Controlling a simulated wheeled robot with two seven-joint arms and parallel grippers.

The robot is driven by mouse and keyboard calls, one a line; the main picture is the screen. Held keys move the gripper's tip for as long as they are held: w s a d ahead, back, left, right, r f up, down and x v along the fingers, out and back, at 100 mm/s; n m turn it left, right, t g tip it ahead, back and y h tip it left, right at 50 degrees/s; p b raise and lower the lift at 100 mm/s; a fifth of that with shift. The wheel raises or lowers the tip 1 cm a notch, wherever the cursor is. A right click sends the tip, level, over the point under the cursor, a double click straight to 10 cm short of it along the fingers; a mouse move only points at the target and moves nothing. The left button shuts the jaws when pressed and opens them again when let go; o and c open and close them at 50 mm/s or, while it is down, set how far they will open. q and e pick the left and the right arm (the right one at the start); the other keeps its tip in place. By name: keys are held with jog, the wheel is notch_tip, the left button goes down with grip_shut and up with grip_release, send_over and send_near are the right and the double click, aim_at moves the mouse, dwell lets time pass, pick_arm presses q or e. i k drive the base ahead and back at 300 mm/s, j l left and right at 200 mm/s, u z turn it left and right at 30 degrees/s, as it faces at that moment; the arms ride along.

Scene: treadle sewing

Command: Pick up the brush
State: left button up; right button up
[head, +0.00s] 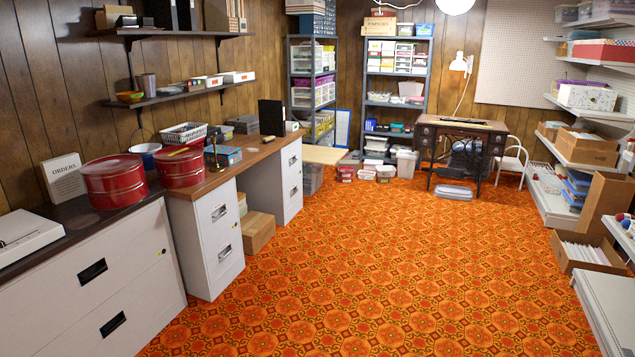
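I cannot make out a brush for certain in the head view. A small dark and yellow item lies on top of the right red tin (182,170), too small to identify. Neither of my grippers shows in this view.
White filing cabinets (205,225) carry a wooden desktop with a white basket (183,133) along the left. A treadle sewing table (425,147) stands at the back. Shelves and an open cardboard box (590,252) line the right. The orange patterned carpet (380,270) is clear in the middle.

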aim_at(268, 140)
jog(key=i+j+u, duration=0.4)
jog(key=i+u, duration=0.2)
jog(key=i, duration=0.25)
jog(key=i+u, duration=0.3)
jog(key=i, duration=0.15)
jog(key=i+z, duration=0.1)
jog(key=i, duration=0.5)
jog(key=i+j, duration=0.2)
jog(key=i, duration=0.35)
jog(key=i+j+z, duration=0.15)
jog(key=i, duration=0.4)
jog(key=i+j+z, duration=0.25)
jog(key=i, duration=0.15)
jog(key=i+j+z, duration=0.2)
jog(key=i, duration=0.25)
jog(key=i+j+z, duration=0.25)
jog(key=i, duration=0.15)
